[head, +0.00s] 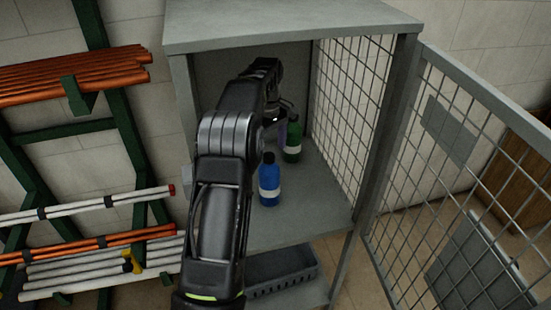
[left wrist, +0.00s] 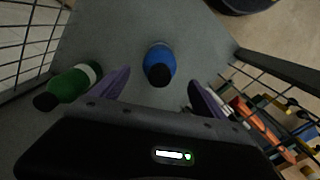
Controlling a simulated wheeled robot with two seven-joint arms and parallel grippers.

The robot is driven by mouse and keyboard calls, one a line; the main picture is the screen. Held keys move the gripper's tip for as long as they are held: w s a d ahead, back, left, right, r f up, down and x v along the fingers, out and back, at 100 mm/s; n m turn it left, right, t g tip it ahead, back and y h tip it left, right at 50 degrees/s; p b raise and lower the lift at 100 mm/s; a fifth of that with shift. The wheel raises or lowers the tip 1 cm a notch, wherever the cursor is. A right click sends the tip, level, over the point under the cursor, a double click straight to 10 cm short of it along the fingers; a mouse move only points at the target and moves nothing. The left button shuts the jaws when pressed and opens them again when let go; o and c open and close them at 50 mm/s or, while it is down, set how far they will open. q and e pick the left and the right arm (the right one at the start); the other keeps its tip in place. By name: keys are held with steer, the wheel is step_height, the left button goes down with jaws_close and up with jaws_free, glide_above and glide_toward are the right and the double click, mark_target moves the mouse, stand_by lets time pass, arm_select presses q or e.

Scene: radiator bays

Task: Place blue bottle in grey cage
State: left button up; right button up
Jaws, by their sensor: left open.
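The blue bottle (head: 269,184) with a white label and dark cap stands upright on the shelf inside the grey cage (head: 300,32), towards its open front. My left gripper (head: 281,134) reaches into the cage, behind and above the blue bottle in the head view; my forearm hides part of the cage's left side. In the left wrist view the open purple fingers (left wrist: 160,88) are empty, and the blue bottle (left wrist: 160,62) shows between and beyond them, apart from both. My right gripper is in neither view.
A green bottle (head: 292,142) stands further back in the cage, close to my left gripper. The mesh door (head: 440,135) is swung open at the right. A dark crate (head: 285,275) sits below the shelf. Racks of orange and white pipes (head: 75,75) fill the left.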

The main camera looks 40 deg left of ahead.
arm_select(q)
steer(key=shift+r, duration=0.95)
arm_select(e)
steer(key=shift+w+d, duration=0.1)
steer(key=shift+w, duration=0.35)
arm_select(q)
steer(key=shift+s+f, duration=0.1)
